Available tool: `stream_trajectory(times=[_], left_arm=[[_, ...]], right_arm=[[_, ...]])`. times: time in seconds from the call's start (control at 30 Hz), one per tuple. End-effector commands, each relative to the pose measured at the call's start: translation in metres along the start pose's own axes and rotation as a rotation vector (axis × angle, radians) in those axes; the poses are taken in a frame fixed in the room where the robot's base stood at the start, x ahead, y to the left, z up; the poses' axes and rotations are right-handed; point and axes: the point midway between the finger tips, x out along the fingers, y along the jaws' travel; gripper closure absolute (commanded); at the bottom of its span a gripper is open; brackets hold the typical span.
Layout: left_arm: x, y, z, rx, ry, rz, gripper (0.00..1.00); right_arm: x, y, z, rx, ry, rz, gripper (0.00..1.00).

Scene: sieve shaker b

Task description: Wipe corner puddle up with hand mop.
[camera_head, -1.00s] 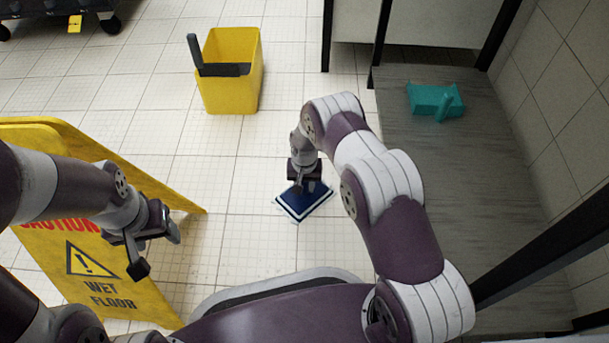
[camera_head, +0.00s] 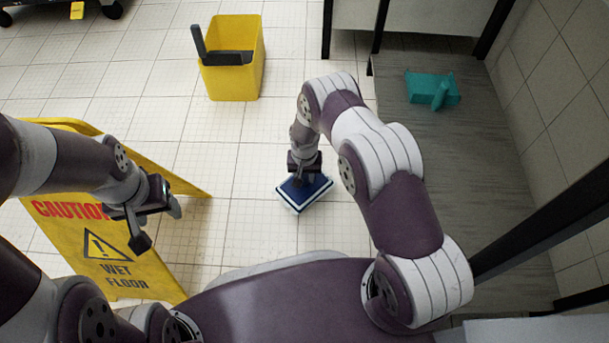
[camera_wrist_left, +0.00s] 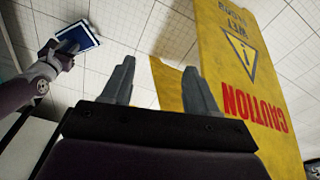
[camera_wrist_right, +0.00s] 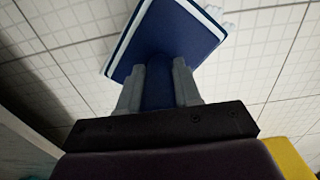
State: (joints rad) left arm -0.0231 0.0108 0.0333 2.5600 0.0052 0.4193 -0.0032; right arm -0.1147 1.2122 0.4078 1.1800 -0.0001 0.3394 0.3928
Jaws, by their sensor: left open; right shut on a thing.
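The hand mop (camera_head: 305,193) has a flat blue pad with a white rim. It is at the tiled floor in front of me, in the middle of the head view. My right gripper (camera_head: 303,170) is shut on its blue handle from above. In the right wrist view the handle stands between the fingers (camera_wrist_right: 157,82), with the mop's pad (camera_wrist_right: 165,35) beyond. I cannot tell whether the pad touches the floor. I cannot make out a puddle. My left gripper (camera_head: 157,224) is open and empty in front of the caution sign; its spread fingers show in the left wrist view (camera_wrist_left: 158,72).
A yellow wet-floor sign (camera_head: 105,245) stands at the left, close to my left arm. A yellow bucket (camera_head: 232,82) is further back. A teal object (camera_head: 432,90) lies on a grey surface (camera_head: 430,160) at the right. Tiles between bucket and mop are clear.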

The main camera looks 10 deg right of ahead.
Motion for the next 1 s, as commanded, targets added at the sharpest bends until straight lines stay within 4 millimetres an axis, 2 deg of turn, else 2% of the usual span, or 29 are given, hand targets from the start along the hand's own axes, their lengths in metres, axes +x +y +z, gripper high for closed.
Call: stream_trajectory(times=[0.03,0.13,0.47,0.77,1.0], left_arm=[[-0.012,0.0,-0.002,0.0,0.0,0.0,0.41],[-0.022,0.0,-0.003,0.0,0.0,0.0,0.41],[-0.022,0.0,-0.003,0.0,0.0,0.0,0.41],[-0.048,0.0,-0.006,0.0,0.0,0.0,0.41],[-0.046,0.0,-0.005,0.0,0.0,0.0,0.41]], right_arm=[[-0.014,0.0,0.0,0.0,0.001,0.0,1.0],[-0.026,0.0,0.0,0.0,0.0,0.0,1.0],[-0.026,0.0,0.0,0.0,0.0,0.0,1.0],[-0.057,0.0,-0.001,0.0,0.001,0.0,1.0],[-0.055,0.0,0.0,0.0,0.0,0.0,1.0]])
